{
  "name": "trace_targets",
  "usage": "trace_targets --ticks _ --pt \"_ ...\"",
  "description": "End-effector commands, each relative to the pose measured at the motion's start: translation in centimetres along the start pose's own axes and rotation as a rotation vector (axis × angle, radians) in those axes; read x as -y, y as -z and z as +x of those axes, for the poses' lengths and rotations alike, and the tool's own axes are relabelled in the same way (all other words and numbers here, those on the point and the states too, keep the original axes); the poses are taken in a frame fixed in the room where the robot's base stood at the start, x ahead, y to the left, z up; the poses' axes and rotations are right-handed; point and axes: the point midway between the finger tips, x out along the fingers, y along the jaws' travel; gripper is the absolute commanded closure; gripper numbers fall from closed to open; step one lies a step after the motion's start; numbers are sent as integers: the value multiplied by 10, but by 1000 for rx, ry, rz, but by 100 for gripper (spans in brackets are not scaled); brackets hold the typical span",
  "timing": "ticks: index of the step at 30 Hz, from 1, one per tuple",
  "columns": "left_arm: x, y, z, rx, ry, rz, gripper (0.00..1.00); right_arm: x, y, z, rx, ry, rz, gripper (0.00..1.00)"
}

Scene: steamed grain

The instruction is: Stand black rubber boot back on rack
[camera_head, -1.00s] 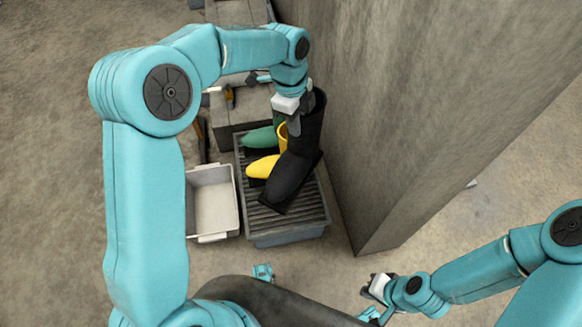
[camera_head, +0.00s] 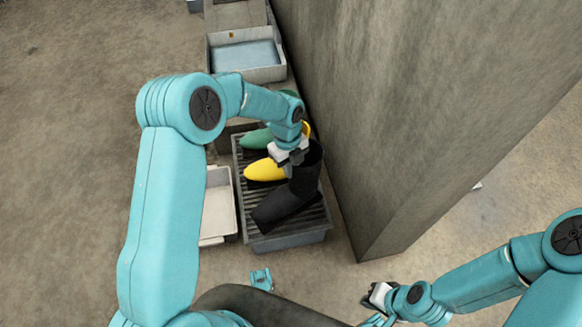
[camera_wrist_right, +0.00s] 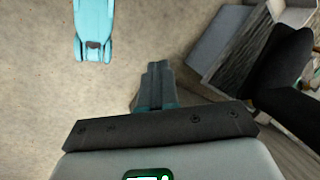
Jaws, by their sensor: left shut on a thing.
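The black rubber boot (camera_head: 291,196) is at the front of the slatted rack (camera_head: 318,218), its toe pointing to the lower left and its shaft opening up. My left gripper (camera_head: 291,160) is shut on the upper shaft. Whether the sole touches the slats I cannot tell. The boot also shows at the right of the right wrist view (camera_wrist_right: 284,75). My right gripper (camera_head: 378,295) is away from the rack, low right of it; its fingers (camera_wrist_right: 157,78) are together and empty in the right wrist view.
A yellow boot (camera_head: 264,170) and a green boot (camera_head: 257,138) stand behind the black one on the rack. A white bin (camera_head: 219,205) is left of the rack, a grey tray (camera_head: 246,58) behind. A concrete wall (camera_head: 400,110) rises close on the right.

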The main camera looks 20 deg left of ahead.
Motion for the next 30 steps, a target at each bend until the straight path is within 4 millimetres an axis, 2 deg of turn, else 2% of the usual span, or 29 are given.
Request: trace_targets --ticks 5,18,30 --pt "0 -2 12 1 1 -1 100 -5 2 9 -5 -1 5 100" --pt "0 -8 59 1 1 -2 100 -22 12 39 -28 -3 28 100" --pt "1 -8 64 1 2 -2 100 -23 13 41 -32 -4 32 100"
